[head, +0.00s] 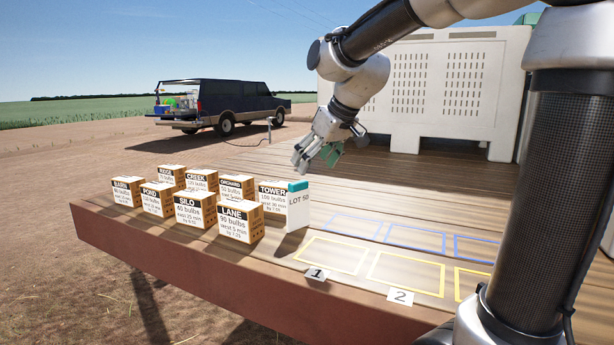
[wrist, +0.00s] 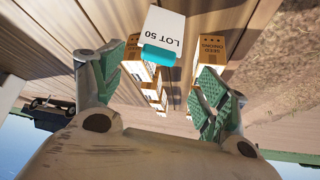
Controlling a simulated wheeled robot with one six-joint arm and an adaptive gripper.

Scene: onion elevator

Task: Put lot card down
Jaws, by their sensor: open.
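The lot card (head: 298,210) is white with a teal top band and reads LOT 50. It stands upright on the wooden deck, at the right end of the box rows, close beside the TOWER box (head: 272,199) and the LANE box (head: 241,223). In the wrist view the card (wrist: 165,28) lies ahead between the fingers and apart from them. My gripper (head: 318,162) is open and empty, above and to the right of the card in the head view. Its green-padded fingers also show spread in the wrist view (wrist: 160,85).
Several more labelled boxes (head: 188,209) stand in two rows on the left of the deck (head: 400,180). Yellow and blue outlined rectangles (head: 331,254) with number markers (head: 400,296) lie empty at right. A large white bin (head: 430,85) stands behind; a dark van (head: 225,103) is parked beyond.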

